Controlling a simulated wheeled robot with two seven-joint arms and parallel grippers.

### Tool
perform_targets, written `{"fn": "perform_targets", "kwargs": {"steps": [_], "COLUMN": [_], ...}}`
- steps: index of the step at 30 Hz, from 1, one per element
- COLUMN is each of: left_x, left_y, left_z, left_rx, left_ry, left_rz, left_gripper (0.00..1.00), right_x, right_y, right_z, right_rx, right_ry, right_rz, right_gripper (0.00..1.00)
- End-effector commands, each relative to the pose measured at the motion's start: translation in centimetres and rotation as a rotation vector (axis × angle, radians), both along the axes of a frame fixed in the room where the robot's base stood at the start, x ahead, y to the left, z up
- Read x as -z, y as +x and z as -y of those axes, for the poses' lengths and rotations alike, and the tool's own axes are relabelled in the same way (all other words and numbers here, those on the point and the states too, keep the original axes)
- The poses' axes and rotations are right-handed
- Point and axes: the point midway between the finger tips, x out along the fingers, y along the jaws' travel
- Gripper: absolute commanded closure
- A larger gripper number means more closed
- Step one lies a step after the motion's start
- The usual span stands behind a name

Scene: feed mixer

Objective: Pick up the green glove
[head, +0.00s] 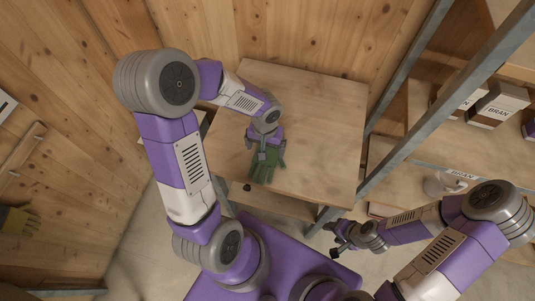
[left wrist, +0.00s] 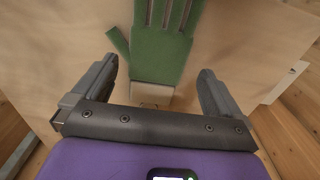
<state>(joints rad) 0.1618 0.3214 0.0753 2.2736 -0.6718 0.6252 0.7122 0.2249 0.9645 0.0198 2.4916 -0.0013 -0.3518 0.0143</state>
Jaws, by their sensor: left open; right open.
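The green glove (head: 264,168) lies on the wooden table (head: 325,135) near its front edge, fingers toward the front. My left gripper (head: 266,145) is over its rear end, jaws apart. In the left wrist view, the glove (left wrist: 160,55) shows beyond and between the open fingers of my left gripper (left wrist: 157,72), with a pale cuff at its near end. I cannot tell how high the fingers are above the table. My right gripper (head: 345,243) is open and empty, low in front of the table's right side.
Shelves with boxes (head: 498,105) and a pale mug (head: 440,184) stand on the right behind a grey metal post (head: 455,85). A yellow-and-dark glove (head: 18,221) is at the far left. The table's right half is clear. Wooden walls close off the back and left.

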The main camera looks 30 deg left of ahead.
Motion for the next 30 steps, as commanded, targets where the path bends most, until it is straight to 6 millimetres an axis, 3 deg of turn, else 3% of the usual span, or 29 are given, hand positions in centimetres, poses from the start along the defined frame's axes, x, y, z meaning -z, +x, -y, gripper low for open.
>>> {"fn": "perform_targets", "kwargs": {"steps": [7, 17, 25, 30], "left_x": [4.0, 4.6, 4.6, 4.6], "left_y": [0.0, 0.0, 0.0, 0.0], "left_z": [0.1, 0.1, 0.1, 0.1], "left_rx": [0.003, 0.001, 0.001, 0.001], "left_ry": [-0.002, -0.002, -0.002, -0.002], "left_rz": [-0.003, -0.001, 0.0, 0.0], "left_gripper": [0.0, 0.0, 0.4, 0.41], "right_x": [1.5, 1.5, 1.5, 1.5], "right_y": [0.1, 0.1, 0.1, 0.1], "right_z": [0.0, 0.0, 0.0, 0.0], "right_rx": [0.0, 0.0, 0.0, 0.0], "right_ry": [0.0, 0.0, 0.0, 0.0], "right_rz": [0.001, 0.001, 0.001, 0.001], "right_gripper": [0.44, 0.44, 0.44, 0.44]}}
